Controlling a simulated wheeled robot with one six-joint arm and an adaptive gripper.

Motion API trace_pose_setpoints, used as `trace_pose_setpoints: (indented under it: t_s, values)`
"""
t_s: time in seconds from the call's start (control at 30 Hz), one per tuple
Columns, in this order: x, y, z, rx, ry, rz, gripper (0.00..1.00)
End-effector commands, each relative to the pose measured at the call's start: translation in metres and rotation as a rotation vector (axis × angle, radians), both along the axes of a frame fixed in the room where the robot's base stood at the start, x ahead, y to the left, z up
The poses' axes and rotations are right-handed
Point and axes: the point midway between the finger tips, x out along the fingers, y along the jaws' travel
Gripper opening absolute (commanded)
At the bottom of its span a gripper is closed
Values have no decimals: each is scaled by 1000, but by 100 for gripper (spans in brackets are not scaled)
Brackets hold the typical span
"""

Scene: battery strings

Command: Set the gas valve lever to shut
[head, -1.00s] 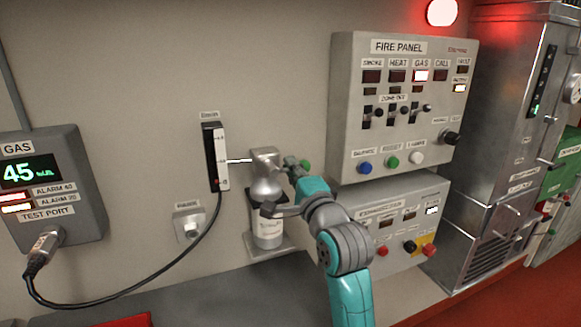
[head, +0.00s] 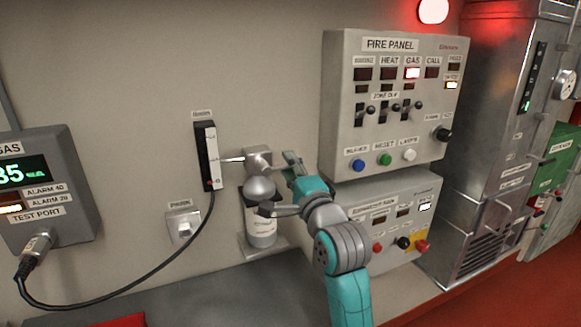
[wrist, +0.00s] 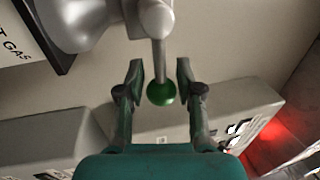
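The valve lever is a grey stem with a green ball end (wrist: 161,92), seen in the wrist view. My gripper (wrist: 160,72) is open, with one finger on each side of the lever. The ball lies between the fingers, with a visible gap on both sides. In the head view my gripper (head: 279,188) is at the right of the bottle and partly hides the valve and lever.
A gas meter (head: 82,180) hangs at the left, with a black hose looping from its test port. A gauge tube (head: 207,150) is on the wall beside the valve. The fire panel (head: 340,110) and a lower switch box (head: 395,195) stand close right of my gripper.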

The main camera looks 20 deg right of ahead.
Motion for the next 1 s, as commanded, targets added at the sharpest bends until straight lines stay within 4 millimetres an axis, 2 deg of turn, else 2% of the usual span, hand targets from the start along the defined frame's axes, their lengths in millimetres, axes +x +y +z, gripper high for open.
trace_pose_setpoints:
  t_s: [0.17,0.4,0.6,0.8,1.0]
  values:
    - [-23,-1,-5,0,1,-1,36]
    - [-71,-2,-15,0,1,-4,36]
    - [-101,-3,-21,0,1,-4,36]
    - [-114,-3,-23,-1,1,-5,36]
    - [-116,-3,-23,-1,0,-5,36]
